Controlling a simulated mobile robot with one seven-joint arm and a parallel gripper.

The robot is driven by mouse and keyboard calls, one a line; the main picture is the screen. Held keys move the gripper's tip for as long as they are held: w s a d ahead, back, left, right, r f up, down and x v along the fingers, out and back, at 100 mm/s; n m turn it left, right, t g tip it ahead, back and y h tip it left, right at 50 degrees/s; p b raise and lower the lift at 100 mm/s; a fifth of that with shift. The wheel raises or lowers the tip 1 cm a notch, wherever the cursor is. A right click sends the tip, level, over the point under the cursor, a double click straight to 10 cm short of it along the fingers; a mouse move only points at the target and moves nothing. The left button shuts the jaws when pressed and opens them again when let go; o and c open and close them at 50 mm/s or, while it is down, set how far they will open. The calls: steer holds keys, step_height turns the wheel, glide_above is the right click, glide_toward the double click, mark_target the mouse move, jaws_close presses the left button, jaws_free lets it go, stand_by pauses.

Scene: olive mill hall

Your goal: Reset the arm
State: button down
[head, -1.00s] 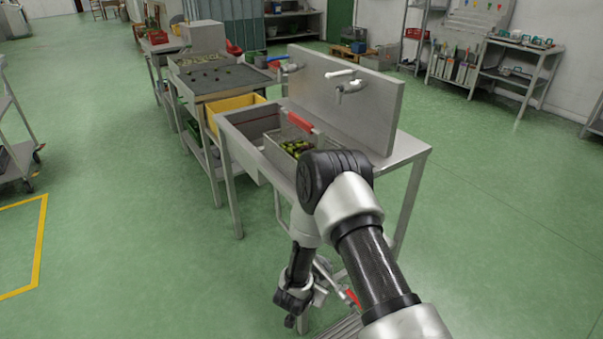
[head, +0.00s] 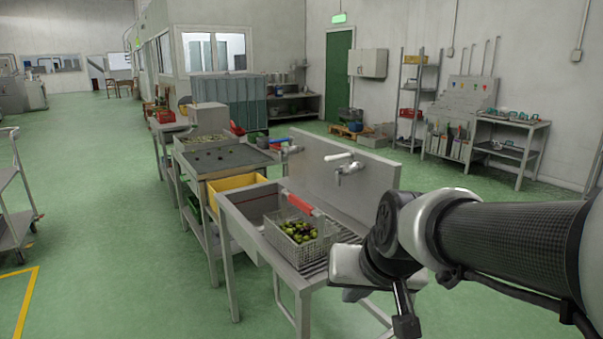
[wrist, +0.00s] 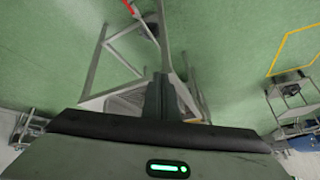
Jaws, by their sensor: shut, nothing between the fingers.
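My arm (head: 510,240) reaches in from the right edge in the head view, raised in front of the sink bench's right end. Its dark joint (head: 392,240) hides part of the draining board. The head view does not clearly show the fingers. In the wrist view my gripper (wrist: 160,80) is shut and empty, its dark fingers together above the housing with a green light. The legs and frame of a metal bench show beyond it over the green floor.
The steel sink bench (head: 262,252) holds a wire basket (head: 290,246) of olives with a red handle (head: 300,205). A yellow crate (head: 235,184) and a sorting table (head: 222,160) stand behind. A trolley (head: 15,205) is at the left. Green floor (head: 110,230) between is clear.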

steer(key=s+d+r+h, duration=0.15)
steer(key=s+d, duration=0.35)
steer(key=s, duration=0.7)
step_height(320, 180, up, 23)
steer(key=p, duration=2.2)
steer(key=shift+s+g, duration=0.15)
steer(key=shift+g, duration=0.25)
steer(key=shift+d, duration=0.1)
